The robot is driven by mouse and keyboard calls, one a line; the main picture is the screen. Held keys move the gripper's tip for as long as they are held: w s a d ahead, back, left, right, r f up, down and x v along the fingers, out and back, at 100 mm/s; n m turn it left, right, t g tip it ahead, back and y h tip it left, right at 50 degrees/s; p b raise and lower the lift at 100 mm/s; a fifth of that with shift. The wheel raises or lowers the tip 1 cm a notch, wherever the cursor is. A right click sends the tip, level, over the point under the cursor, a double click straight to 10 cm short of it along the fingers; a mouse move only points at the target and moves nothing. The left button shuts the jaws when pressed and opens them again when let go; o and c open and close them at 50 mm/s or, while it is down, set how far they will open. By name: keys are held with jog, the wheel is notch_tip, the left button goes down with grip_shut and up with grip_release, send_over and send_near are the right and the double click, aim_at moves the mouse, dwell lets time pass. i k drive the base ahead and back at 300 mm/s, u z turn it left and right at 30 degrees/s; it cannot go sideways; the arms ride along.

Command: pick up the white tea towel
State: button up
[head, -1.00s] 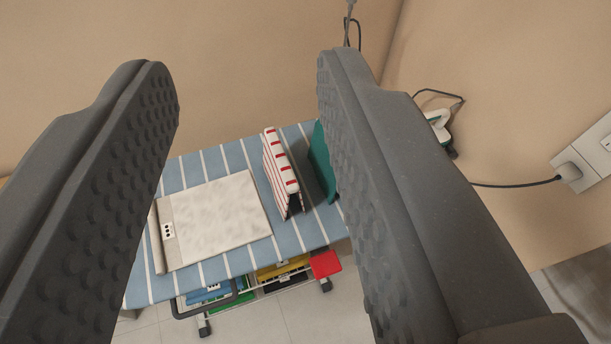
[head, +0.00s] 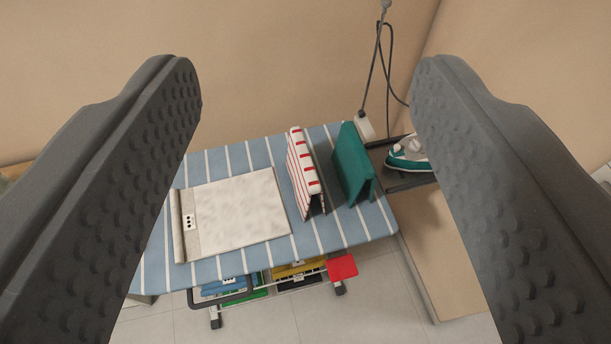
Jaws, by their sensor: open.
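A white cloth with red stripes (head: 303,170) stands folded like a tent on the blue-and-white striped ironing table (head: 330,232); it looks like the tea towel. A flat whitish mottled piece (head: 238,212) with a rolled left edge and a small dotted label lies to its left. A dark green folded cloth (head: 354,165) stands close to its right, with a narrow gap. My gripper (head: 305,68) is open and empty. Its two fingers frame the table on either side, apart from all the cloths.
A green and white iron (head: 408,155) rests on a dark stand at the table's right end, partly behind my right finger. A cord hangs above it. A shelf under the table holds several coloured folded items and a red piece (head: 341,268). Walls stand behind.

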aim_at(303, 173)
jog(key=u, duration=2.75)
jog(key=k, duration=1.05)
jog(key=z, duration=1.7)
jog(key=i, duration=0.75)
jog(key=z, duration=0.1)
